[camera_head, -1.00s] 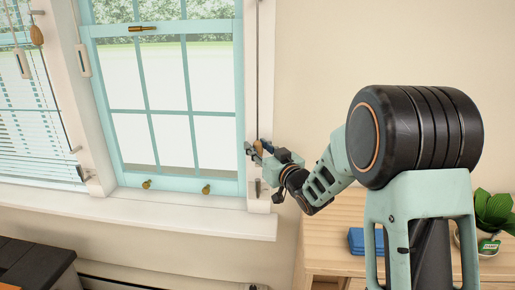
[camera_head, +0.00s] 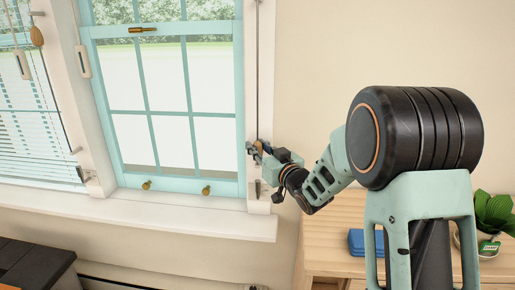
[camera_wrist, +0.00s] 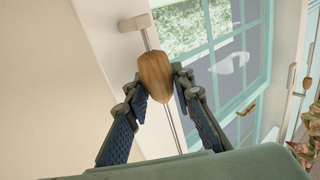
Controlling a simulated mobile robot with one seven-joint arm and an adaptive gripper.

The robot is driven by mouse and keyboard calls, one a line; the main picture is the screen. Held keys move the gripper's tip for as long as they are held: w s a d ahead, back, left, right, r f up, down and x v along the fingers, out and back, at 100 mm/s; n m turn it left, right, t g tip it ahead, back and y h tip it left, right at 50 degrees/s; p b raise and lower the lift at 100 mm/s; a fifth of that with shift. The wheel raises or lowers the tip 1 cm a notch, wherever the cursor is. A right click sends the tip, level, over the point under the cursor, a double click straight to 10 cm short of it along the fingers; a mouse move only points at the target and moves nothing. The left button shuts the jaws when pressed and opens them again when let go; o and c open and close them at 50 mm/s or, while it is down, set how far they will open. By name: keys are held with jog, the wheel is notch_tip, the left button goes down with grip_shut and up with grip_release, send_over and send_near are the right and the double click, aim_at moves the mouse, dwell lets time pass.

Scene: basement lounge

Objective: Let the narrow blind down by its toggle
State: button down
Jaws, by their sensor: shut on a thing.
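A wooden toggle (camera_wrist: 154,75) hangs on a thin cord and fills the space between my fingertips in the wrist view. My gripper (camera_head: 256,149) is shut on it at the right side of the window frame; it also shows in the wrist view (camera_wrist: 156,80). The cord (camera_head: 257,70) runs straight up from the gripper along the right window post. No slats show across the turquoise sash window (camera_head: 165,100) beside it. The top of that window is out of view.
A slatted blind (camera_head: 30,130) covers the window at far left, with another wooden toggle (camera_head: 37,36) near it. The white sill (camera_head: 150,215) runs below. A wooden cabinet (camera_head: 325,225) holds a blue item (camera_head: 357,241) and a potted plant (camera_head: 493,211).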

notch_tip(320, 180, up, 35)
jog(key=p, duration=2)
jog(key=shift+r+p, duration=0.1)
jog(key=shift+p, duration=0.3)
jog(key=shift+r, duration=0.15)
jog(key=c, duration=2.1)
grip_release()
jog(key=shift+o, duration=1)
jog(key=shift+s+d, duration=0.1)
jog(key=shift+s, duration=0.05)
jog(key=v, duration=1.1)
jog(key=shift+s+d, duration=0.15)
jog(key=shift+s, duration=0.2)
